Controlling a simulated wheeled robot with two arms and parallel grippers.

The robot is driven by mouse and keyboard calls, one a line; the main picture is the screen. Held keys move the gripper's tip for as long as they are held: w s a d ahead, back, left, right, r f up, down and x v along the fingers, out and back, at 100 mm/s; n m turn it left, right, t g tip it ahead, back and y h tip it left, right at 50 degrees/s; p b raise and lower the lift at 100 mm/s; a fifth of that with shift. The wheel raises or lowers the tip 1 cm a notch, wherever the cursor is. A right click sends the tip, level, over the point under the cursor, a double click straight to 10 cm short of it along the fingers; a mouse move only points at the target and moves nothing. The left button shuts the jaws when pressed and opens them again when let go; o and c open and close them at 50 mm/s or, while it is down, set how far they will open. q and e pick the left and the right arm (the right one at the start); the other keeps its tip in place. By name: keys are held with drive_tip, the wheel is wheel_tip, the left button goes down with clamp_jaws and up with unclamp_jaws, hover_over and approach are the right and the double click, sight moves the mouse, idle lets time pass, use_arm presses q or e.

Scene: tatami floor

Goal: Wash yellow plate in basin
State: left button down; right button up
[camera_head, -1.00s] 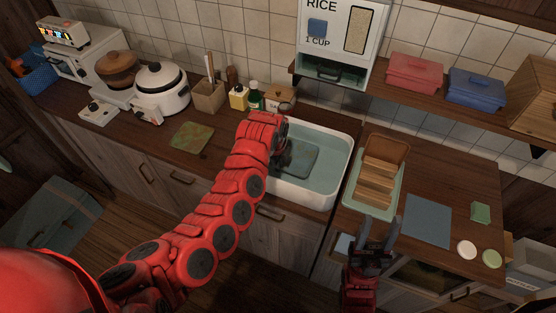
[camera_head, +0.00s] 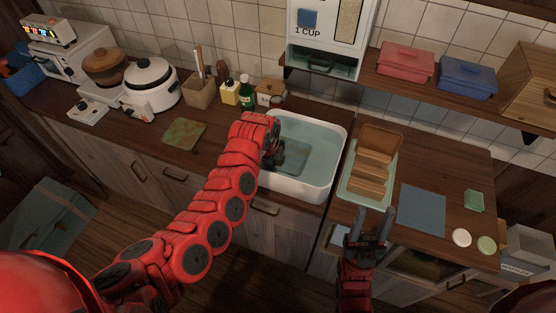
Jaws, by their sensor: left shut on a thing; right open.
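The white basin (camera_head: 337,165) holds water and is set into the counter at the centre. A square, blue-green plate (camera_head: 294,158) is in it, seen through the water, so its true colour is hard to tell. My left gripper (camera_head: 272,153) is at the basin's left side, shut on this plate's left edge; its fingertips are mostly hidden by my arm. A square, yellow-green, mottled plate (camera_head: 184,131) lies flat on the counter left of the basin. My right gripper (camera_head: 375,220) is open and empty, in front of the dish rack.
A pale green tray with a wooden rack (camera_head: 370,165) stands right of the basin. A rice dispenser (camera_head: 322,45), bottles (camera_head: 247,92) and a rice cooker (camera_head: 152,86) line the back.

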use_arm(q)
drive_tip(key=shift+d, duration=0.15)
drive_tip(key=shift+s+d+p, duration=0.2)
drive_tip(key=shift+d+p, duration=0.05)
drive_tip(key=shift+d, duration=0.3)
drive_tip(key=shift+s+d+p, duration=0.2)
drive_tip(key=shift+d+p, duration=0.05)
drive_tip(key=shift+d, duration=0.25)
drive_tip(key=shift+w+a+r+p, duration=0.1)
drive_tip(key=shift+w+a+p, duration=0.1)
drive_tip(key=shift+a, duration=0.4)
drive_tip(key=shift+w+a+p, duration=0.15)
drive_tip(key=shift+w+a, duration=0.05)
drive_tip(key=shift+a, duration=0.35)
drive_tip(key=shift+w+a, duration=0.2)
drive_tip(key=shift+a, duration=0.45)
drive_tip(key=shift+w+a, duration=0.2)
drive_tip(key=shift+a, duration=0.45)
drive_tip(key=shift+d, duration=0.1)
drive_tip(key=shift+s+d+p, duration=0.2)
drive_tip(key=shift+d+p, duration=0.3)
drive_tip(key=shift+d, duration=0.05)
drive_tip(key=shift+s+d+p, duration=0.3)
drive_tip(key=shift+d, duration=0.6)
drive_tip(key=shift+s+d+p, duration=0.3)
drive_tip(key=shift+d, duration=0.6)
